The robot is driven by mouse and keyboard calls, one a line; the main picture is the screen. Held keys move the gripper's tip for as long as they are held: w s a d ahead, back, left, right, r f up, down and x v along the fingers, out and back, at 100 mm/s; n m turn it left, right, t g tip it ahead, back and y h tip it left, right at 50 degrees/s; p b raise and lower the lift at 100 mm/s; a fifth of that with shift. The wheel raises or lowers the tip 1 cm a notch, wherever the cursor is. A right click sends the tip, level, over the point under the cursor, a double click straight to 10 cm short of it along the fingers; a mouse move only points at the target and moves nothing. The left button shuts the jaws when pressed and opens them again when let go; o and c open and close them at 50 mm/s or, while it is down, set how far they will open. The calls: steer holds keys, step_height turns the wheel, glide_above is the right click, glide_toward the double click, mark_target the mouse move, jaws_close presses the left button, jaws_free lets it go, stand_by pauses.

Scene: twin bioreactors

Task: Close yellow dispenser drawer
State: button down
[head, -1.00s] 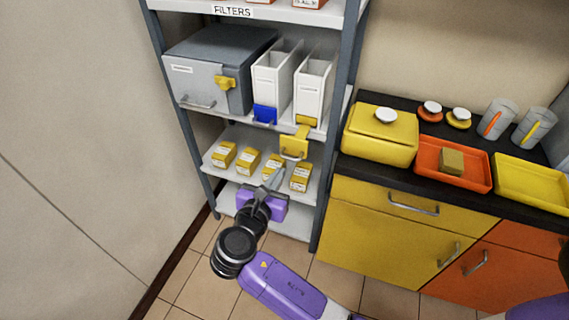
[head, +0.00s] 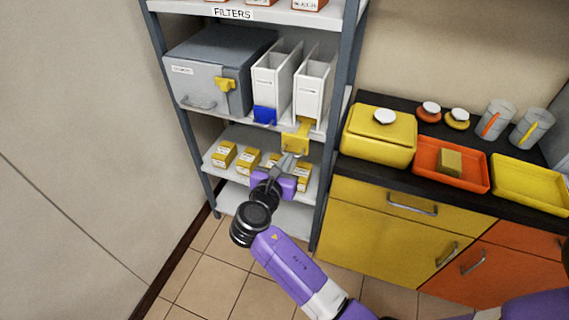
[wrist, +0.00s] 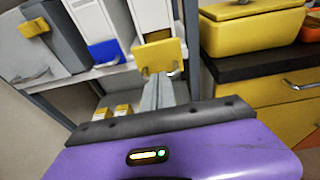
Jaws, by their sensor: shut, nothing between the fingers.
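The yellow dispenser drawer (head: 296,140) juts out from the bottom of the right white dispenser (head: 312,90) on the middle shelf. In the wrist view, its yellow front plate (wrist: 160,54) stands just beyond the fingertips. My gripper (head: 287,161) is shut and empty, right below and in front of the drawer front. It also shows in the wrist view (wrist: 158,78), with its tips at the lower edge of the plate. I cannot tell whether they touch it.
The left white dispenser (head: 272,85) has a blue drawer (head: 264,115). A grey box (head: 205,80) with a yellow latch stands left of it. Small yellow boxes (head: 224,154) sit on the shelf below. A counter with a yellow container (head: 380,138) is to the right.

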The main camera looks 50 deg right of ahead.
mark_target(297, 141)
steer(key=x, duration=0.3)
steer(key=r+p+x, duration=0.1)
steer(key=x, duration=0.2)
steer(key=r+x, duration=0.1)
steer(key=x, duration=0.2)
steer(key=shift+d+r+p, duration=0.1)
steer(key=shift+d+p, duration=0.3)
steer(key=shift+d, duration=0.15)
steer(key=shift+d+r, duration=0.1)
steer(key=shift+d, duration=0.05)
steer(key=shift+s, duration=0.1)
